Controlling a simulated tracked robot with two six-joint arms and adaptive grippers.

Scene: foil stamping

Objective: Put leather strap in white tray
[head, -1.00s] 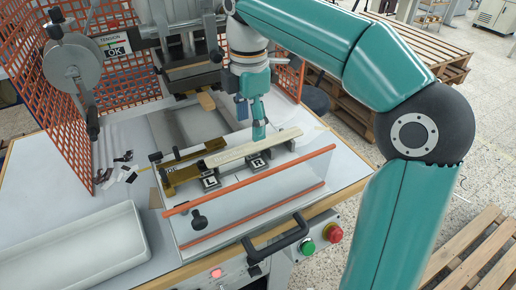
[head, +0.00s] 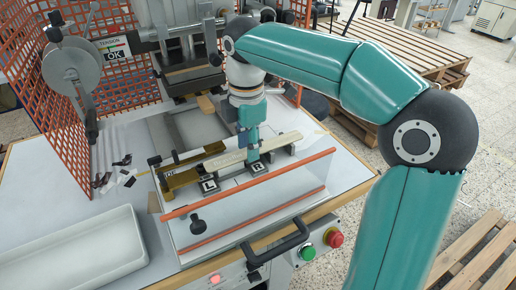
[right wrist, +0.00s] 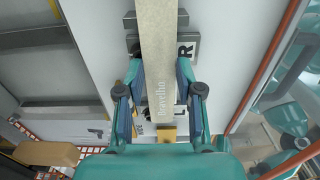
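The leather strap (head: 230,157) is a long, pale beige strip with the lettering "Bravelho". In the head view it lies slantwise along the dark fixture with the L and R labels. My right gripper (head: 253,160) is low over the middle of the strap. In the right wrist view the fingers of this gripper (right wrist: 160,75) stand on both sides of the strap (right wrist: 160,45), close to its edges; whether they press on it I cannot tell. The white tray (head: 70,248) is empty, at the lower left of the head view. My left gripper is not in view.
An orange-edged clear guard (head: 250,183) and a black handle (head: 278,241) stand in front of the fixture. A press (head: 175,50) and orange mesh (head: 70,130) are behind. Small dark and white pieces (head: 115,176) lie between mesh and fixture.

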